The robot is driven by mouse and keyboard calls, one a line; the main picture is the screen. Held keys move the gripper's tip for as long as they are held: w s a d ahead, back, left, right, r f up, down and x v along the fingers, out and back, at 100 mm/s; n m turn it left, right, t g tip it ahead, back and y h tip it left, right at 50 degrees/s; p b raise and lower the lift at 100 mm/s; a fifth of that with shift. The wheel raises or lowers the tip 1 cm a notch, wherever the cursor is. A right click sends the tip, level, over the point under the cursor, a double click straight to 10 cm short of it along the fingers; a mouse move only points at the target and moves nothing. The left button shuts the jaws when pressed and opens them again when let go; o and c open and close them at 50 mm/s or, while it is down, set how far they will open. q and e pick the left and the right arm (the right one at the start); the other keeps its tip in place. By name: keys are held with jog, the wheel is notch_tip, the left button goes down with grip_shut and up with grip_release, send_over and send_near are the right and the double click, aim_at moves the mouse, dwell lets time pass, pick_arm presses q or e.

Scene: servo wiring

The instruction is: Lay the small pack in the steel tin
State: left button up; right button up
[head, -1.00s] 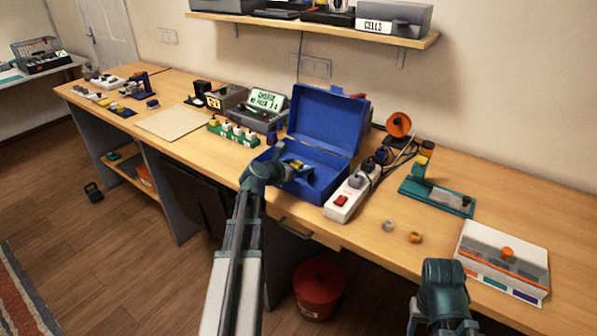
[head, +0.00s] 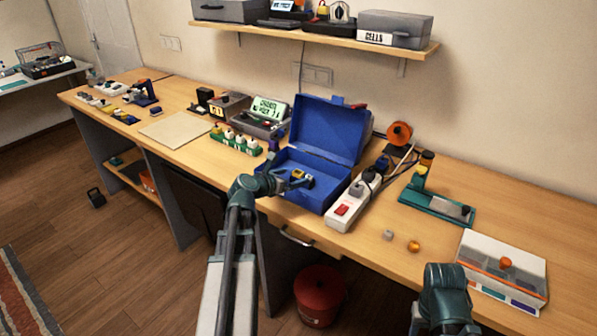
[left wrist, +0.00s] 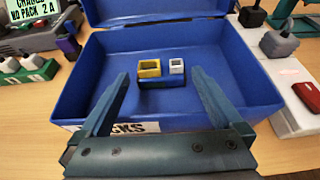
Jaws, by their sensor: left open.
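A blue open tin (head: 293,200) stands on the bench with its lid raised at the back; it also shows in the left wrist view (left wrist: 228,62), its front label partly hidden. The small pack (left wrist: 168,83), dark blue with a yellow and a whitish socket on top, lies inside on the tin's floor. It also shows in the head view (head: 300,174), partly hidden. My left gripper (left wrist: 160,77) reaches over the tin's front wall, open, its fingers apart on either side of the pack with gaps showing. My right arm's wrist shows at the bottom right; its fingers are hidden.
A white power strip (head: 345,208) stands just right of the tin. A green socket block (head: 236,143) and a charger with a lit display (head: 268,108) stand left of it. A grey box (head: 394,28) sits on the shelf.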

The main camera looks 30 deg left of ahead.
pick_arm(q)
jog(key=p+v, duration=0.2)
jog(key=v, duration=0.5)
dwell(0.5)
